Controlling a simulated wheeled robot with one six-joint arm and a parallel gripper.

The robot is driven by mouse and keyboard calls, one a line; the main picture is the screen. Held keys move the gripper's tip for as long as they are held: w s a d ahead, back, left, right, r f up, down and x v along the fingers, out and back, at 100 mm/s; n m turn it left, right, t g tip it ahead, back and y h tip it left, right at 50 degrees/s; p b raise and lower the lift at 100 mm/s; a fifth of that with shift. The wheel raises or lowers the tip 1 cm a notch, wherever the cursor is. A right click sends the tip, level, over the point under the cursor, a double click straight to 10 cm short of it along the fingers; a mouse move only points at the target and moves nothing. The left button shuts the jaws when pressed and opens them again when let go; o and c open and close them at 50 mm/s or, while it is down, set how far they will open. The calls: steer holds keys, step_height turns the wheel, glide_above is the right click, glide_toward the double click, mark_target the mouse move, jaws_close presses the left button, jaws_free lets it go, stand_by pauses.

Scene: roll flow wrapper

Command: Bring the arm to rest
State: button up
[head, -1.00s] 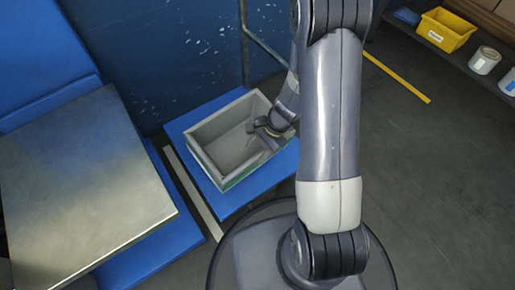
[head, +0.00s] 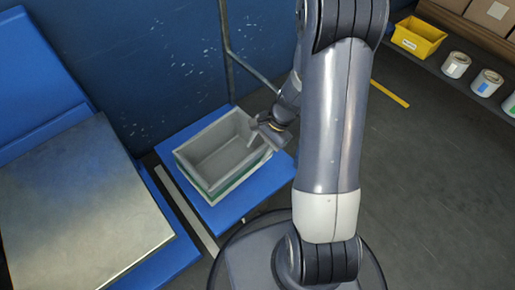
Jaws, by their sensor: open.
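My gripper (head: 262,128) is at the right rim of a grey open crate, in the middle of the head view. Its jaws are open and I see nothing between them. My arm comes down from the top and partly hides the wrist. The crate (head: 259,165) stands on a blue platform (head: 232,205) and looks empty inside. Whether the gripper touches the crate's rim, I cannot tell.
A metal-topped blue table (head: 85,210) stands at the left. A dark blue panel (head: 130,60) and a metal post (head: 228,60) are behind the crate. A shelf at the upper right holds a yellow bin (head: 418,38) and several white rolls (head: 456,65). The floor (head: 440,170) at the right is clear.

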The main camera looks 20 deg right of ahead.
mark_target(242, 168)
steer(key=shift+f, duration=0.15)
steer(key=b+x, duration=0.5)
steer(key=x, duration=0.6)
step_height(242, 168, up, 3)
steer(key=shift+f+p, duration=0.15)
steer(key=shift+p, duration=1)
steer(key=shift+r+p, duration=0.55)
steer(key=shift+r, duration=0.1)
steer(key=shift+f, duration=0.1)
